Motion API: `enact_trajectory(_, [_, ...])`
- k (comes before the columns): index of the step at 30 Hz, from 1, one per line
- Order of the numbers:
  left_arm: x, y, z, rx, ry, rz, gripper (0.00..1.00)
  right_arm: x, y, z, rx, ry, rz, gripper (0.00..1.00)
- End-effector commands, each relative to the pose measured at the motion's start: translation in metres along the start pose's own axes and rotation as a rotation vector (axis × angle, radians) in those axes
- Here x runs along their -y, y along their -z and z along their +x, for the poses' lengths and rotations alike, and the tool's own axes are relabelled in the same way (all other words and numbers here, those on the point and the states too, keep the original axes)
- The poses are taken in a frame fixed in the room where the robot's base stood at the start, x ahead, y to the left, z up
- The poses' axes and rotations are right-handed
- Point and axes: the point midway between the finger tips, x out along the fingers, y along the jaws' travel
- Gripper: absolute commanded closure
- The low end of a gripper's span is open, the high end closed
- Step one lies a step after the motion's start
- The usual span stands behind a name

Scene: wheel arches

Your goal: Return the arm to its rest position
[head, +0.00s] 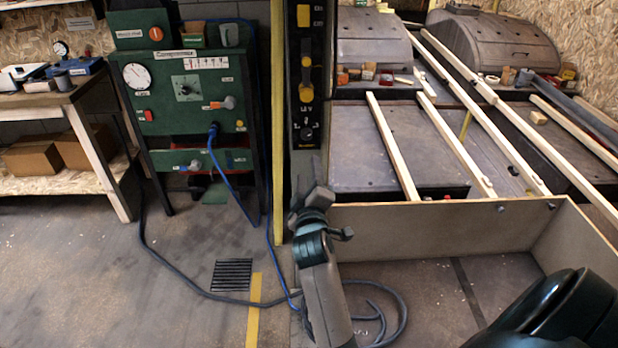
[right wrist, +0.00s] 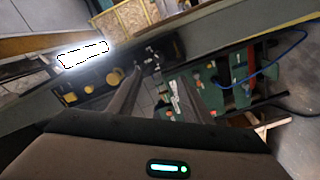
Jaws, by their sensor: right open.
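My right gripper (head: 316,190) shows in the middle of the head view, on an arm that rises from the bottom. It is in front of the base of a dark control column (head: 306,90) and beside the left end of a wooden-walled enclosure (head: 430,232). In the right wrist view its two fingers (right wrist: 163,82) stand apart with nothing between them. The control column also shows beyond the fingers in that view (right wrist: 100,85). My left gripper is not in view.
A green compressor panel (head: 190,98) with a blue hose stands left of the column. A workbench (head: 62,96) is at far left. Long wooden strips (head: 455,140) lie across machine tops at right. A loose dark hose (head: 392,325) lies near my arm.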

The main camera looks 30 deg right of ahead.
Motion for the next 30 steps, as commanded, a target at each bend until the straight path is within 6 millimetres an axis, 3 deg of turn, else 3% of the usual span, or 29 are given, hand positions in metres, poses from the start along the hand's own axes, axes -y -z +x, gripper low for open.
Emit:
enact_trajectory(22, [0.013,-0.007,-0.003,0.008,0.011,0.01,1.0,0.003,0.0,-0.005,-0.001,0.005,0.001,0.55])
enact_trajectory(26, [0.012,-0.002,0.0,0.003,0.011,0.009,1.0,0.021,-0.001,-0.006,-0.014,0.037,0.012,0.55])
enact_trajectory(30, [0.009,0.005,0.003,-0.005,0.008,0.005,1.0,0.069,-0.003,-0.011,-0.043,0.119,0.042,0.55])
